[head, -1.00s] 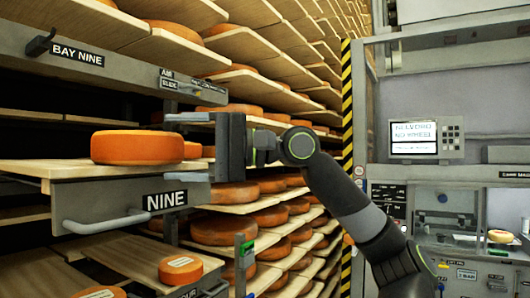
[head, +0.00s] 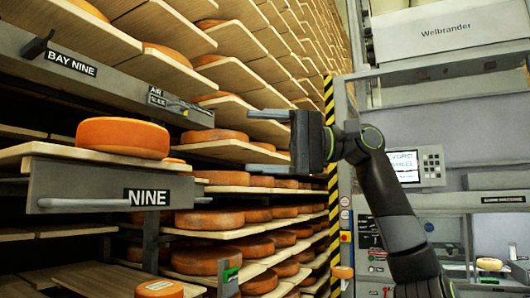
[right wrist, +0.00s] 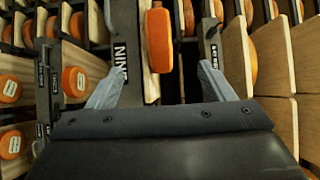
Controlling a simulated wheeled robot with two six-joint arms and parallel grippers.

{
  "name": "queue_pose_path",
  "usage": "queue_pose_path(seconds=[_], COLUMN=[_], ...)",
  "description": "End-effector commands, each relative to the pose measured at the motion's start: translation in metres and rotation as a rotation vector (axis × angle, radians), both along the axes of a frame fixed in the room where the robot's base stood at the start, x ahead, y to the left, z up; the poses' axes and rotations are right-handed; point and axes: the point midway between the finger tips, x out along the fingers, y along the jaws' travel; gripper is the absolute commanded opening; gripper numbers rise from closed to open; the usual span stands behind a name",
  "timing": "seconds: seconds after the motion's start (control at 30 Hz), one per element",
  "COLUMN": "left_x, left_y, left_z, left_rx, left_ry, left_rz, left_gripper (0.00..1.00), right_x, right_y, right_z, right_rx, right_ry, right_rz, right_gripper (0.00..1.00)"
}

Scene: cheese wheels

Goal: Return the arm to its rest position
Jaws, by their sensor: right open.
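My right gripper (head: 270,143) is open and empty in the head view, its fingers pointing left. It is apart from the shelves, to the right of the orange cheese wheel (head: 123,138) on the board of the bay marked NINE (head: 110,187). In the right wrist view, both fingers (right wrist: 168,88) show spread apart, with the cheese wheel (right wrist: 159,38) beyond them and nothing between them. My right arm comes in from the lower right. My left gripper is not in view.
Racks of boards with many orange wheels (head: 209,219) fill the left and back. A yellow-black striped post (head: 332,150) stands behind my arm. A grey machine with a screen (head: 403,167) is at the right. A smaller labelled wheel (head: 159,289) lies at the bottom left.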

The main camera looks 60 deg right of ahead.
Motion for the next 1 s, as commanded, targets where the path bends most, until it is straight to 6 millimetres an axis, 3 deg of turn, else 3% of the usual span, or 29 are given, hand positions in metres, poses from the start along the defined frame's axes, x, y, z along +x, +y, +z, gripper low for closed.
queue_pose_path(seconds=[0.37, 0.47, 0.57, 0.7, 0.77, 0.9, 1.0], left_x=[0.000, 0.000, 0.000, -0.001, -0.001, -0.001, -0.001], left_y=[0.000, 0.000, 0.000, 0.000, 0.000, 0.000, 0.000], left_z=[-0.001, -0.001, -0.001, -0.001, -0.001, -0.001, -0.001], left_rx=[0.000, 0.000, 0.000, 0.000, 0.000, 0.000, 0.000], left_ry=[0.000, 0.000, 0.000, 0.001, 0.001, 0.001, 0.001], left_rz=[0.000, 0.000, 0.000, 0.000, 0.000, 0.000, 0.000], left_gripper=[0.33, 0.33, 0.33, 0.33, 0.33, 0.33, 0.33], right_x=[-0.001, 0.021, 0.067, 0.150, 0.182, 0.245, 0.280], right_y=[-0.005, -0.014, -0.034, -0.071, -0.087, -0.120, -0.140], right_z=[-0.001, -0.009, -0.030, -0.086, -0.116, -0.197, -0.264], right_rx=[0.000, 0.005, 0.009, -0.008, -0.025, -0.083, -0.140], right_ry=[0.001, 0.006, 0.018, 0.047, 0.063, 0.113, 0.156], right_rz=[-0.003, -0.025, -0.078, -0.193, -0.244, -0.355, -0.428], right_gripper=[0.75, 0.75, 0.75, 0.75, 0.75, 0.75, 0.75])
